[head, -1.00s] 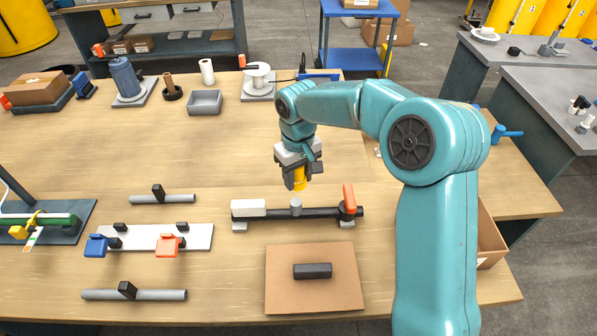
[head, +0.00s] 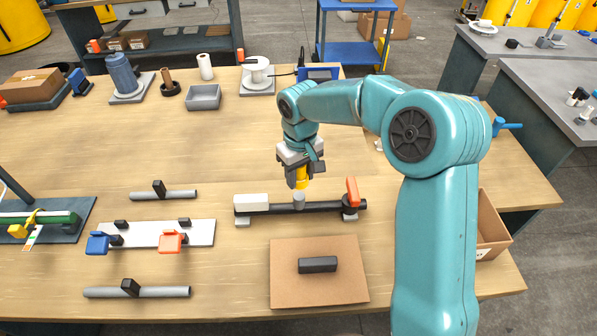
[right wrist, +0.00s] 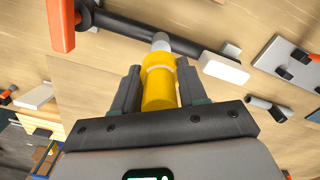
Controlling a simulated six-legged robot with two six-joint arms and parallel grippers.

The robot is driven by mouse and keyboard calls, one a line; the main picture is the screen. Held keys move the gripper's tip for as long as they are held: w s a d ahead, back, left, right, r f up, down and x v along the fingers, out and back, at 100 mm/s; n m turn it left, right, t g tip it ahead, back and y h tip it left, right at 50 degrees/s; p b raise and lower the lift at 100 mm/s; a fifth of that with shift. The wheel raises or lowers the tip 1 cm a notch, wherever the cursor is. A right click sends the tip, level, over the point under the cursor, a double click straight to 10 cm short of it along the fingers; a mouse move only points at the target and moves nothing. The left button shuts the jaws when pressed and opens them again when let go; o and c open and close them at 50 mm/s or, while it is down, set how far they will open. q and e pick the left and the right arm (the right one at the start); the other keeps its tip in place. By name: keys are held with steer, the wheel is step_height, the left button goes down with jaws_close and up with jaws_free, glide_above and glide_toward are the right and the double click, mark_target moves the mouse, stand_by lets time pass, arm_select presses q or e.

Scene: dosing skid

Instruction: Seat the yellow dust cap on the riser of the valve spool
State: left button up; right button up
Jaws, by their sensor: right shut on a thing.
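My right gripper (head: 301,176) is shut on the yellow dust cap (right wrist: 159,85), which sits between its two dark fingers in the right wrist view. In the head view the cap (head: 303,183) is just above the short grey riser (head: 299,200) of the valve spool (head: 318,208). The spool is a dark pipe with a white block at its left end and an orange handle at its right. In the right wrist view the riser (right wrist: 160,42) is just beyond the cap's end. I cannot tell whether they touch. My left gripper is not in view.
A brown board (head: 318,283) with a dark block (head: 318,265) lies in front of the spool. A white plate (head: 157,232) with blue and orange handles lies to the left. A cardboard box (head: 492,228) stands at the right.

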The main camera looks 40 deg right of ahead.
mark_target(299, 196)
step_height(299, 196, down, 4)
steer(key=shift+w+r+b, duration=0.1)
steer(key=shift+b, duration=1.1)
steer(key=shift+f, duration=0.2)
steer(key=shift+a, duration=0.1)
steer(key=shift+f+b, duration=1.4)
steer(key=shift+f, duration=0.4)
steer(key=o, duration=1.1)
steer(key=shift+r, duration=0.1)
